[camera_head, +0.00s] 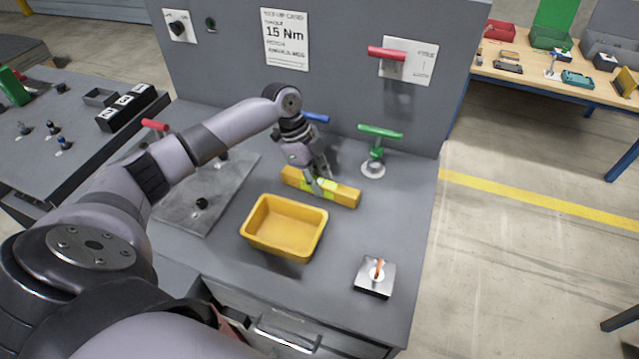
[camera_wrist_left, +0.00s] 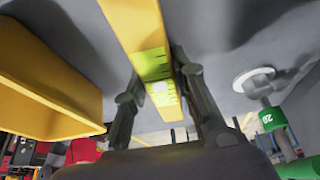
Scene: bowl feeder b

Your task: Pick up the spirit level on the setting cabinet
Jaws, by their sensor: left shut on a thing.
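The spirit level (camera_head: 345,193) is a yellow bar with a bright green-yellow vial section near its middle. It lies on the grey top of the setting cabinet (camera_head: 340,250), behind the yellow bin. My left gripper (camera_head: 318,185) is over it, with its fingers down on either side and shut on the level. In the left wrist view the level (camera_wrist_left: 135,25) runs between the two fingers (camera_wrist_left: 162,95). Whether the level is lifted off the top cannot be told. My right gripper is not in view.
A yellow bin (camera_head: 285,228) stands just in front of the level. A green-handled tool on a round base (camera_head: 373,160) stands close behind to the right. A silver block with an orange lever (camera_head: 375,276) sits front right. An upright grey panel (camera_head: 340,100) closes the back.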

